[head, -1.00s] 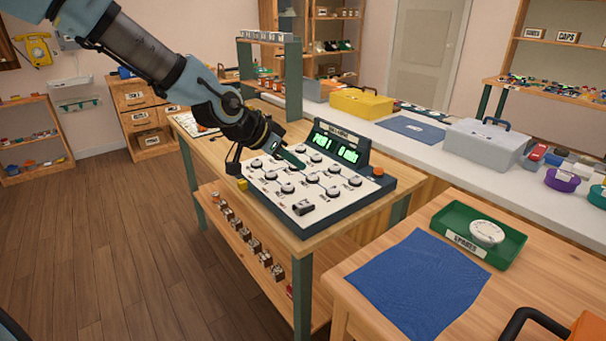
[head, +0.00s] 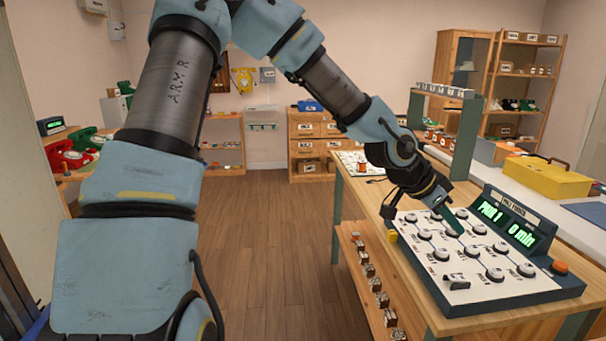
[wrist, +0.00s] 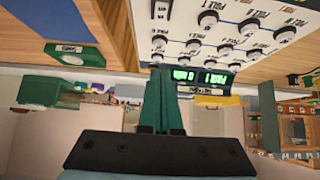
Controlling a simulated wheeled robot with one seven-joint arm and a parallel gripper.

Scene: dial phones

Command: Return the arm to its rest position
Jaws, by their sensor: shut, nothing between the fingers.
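My gripper (head: 451,220) is at the end of my arm, over the white control panel (head: 437,280) with its several round knobs. Its green fingers are together with nothing between them. In the wrist view the fingers (wrist: 158,85) point toward the panel (wrist: 218,30), which appears upside down. Whether the fingertips touch the panel cannot be told. The green digital display (head: 506,226) at the panel's back is lit. My arm is bent and reaches across the left and middle of the head view.
The wooden bench (head: 384,233) carries the panel, with small items on its lower shelf. A yellow case (head: 547,178) stands on the white counter at the right. Red and green telephones (head: 75,150) sit at the far left. The wooden floor (head: 275,240) between is open.

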